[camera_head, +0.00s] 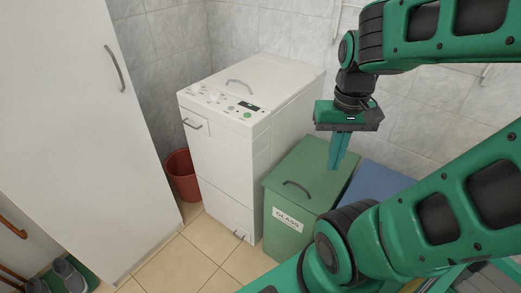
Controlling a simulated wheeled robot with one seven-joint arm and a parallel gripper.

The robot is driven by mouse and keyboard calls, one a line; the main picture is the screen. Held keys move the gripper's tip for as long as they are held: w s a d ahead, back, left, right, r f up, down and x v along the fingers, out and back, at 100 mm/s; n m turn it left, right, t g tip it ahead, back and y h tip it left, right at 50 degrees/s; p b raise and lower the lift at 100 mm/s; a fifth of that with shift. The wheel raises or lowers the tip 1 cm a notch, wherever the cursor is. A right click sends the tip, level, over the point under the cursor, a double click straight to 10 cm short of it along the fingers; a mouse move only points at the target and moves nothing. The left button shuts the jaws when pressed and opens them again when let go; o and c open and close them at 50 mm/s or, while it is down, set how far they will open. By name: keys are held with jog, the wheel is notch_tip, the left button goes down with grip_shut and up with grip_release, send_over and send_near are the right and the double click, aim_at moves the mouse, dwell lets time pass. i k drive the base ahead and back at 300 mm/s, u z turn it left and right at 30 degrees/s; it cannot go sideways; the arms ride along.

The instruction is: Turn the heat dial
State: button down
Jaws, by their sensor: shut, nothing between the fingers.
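A white top-loading washing machine (228,160) stands against the tiled wall, left of centre. Its sloped control panel (226,103) carries several small knobs and buttons, a dark display and a green round button. The knobs (203,92) sit toward the panel's left part; they are too small to tell which is the heat dial. My gripper (336,167) points down with its fingers together and empty. In the picture it is right of the machine, over the green bin's lid, and apart from the panel.
A green bin (283,232) labelled GLASS stands right of the machine, with a blue bin (375,181) beside it. A red bucket (183,176) is at the machine's left. A tall white cabinet (70,130) fills the left side. Shoes (68,274) lie bottom left. Some tiled floor (190,262) is clear in front.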

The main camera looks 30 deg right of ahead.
aim_at(215, 96)
jog(key=z, duration=0.05)
jog(key=k, duration=0.5)
jog(key=u, duration=0.8)
jog(key=i, duration=1.7)
jog(key=z, duration=0.65)
